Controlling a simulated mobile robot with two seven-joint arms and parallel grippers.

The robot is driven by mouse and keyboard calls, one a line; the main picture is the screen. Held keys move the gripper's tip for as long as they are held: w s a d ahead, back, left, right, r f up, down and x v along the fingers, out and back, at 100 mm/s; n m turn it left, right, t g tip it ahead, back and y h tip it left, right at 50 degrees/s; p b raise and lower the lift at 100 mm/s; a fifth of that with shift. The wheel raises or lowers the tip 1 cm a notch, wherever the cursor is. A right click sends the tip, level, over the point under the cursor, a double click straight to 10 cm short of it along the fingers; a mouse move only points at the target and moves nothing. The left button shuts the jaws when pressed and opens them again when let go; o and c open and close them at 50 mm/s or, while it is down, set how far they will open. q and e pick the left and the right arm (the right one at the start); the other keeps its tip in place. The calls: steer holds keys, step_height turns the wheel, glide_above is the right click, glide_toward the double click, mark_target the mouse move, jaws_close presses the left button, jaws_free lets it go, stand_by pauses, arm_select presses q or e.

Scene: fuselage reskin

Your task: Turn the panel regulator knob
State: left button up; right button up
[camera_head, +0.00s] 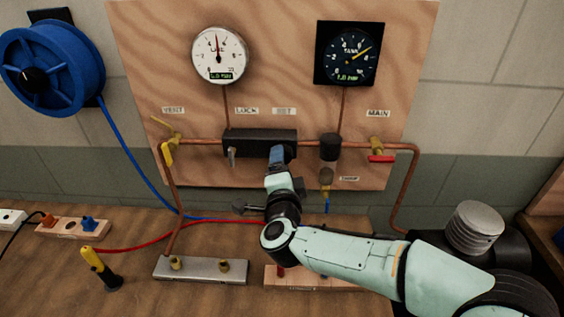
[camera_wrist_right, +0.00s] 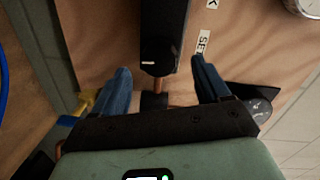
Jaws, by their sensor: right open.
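The black regulator block (camera_head: 248,142) is on the wooden panel's copper pipe, under the LOCK and SET labels. A small metal lever (camera_head: 232,157) hangs below its left part. My right gripper (camera_head: 279,153) is at the block's lower edge, under the SET label (camera_head: 284,111); it hides what is there. In the right wrist view my right gripper (camera_wrist_right: 161,65) is open. Its blue fingers stand either side of the block's end (camera_wrist_right: 160,40). A copper-coloured stem (camera_wrist_right: 158,84) and a dark piece (camera_wrist_right: 155,101), possibly the knob, show between them; contact is unclear. My left gripper is out of view.
Two gauges, white (camera_head: 220,55) and black (camera_head: 350,54), are above. A yellow vent valve (camera_head: 168,153), black cylinder (camera_head: 330,146) and red-handled MAIN valve (camera_head: 380,158) flank the block. A blue hose reel (camera_head: 55,65) is left. The bench (camera_head: 190,295) holds a metal bar (camera_head: 200,270).

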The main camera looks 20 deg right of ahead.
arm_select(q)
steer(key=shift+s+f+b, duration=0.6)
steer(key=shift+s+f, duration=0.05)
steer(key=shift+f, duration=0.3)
arm_select(e)
steer(key=v, duration=0.9)
steer(key=shift+s, duration=0.15)
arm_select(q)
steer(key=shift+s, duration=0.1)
arm_select(e)
steer(key=shift+f, duration=0.1)
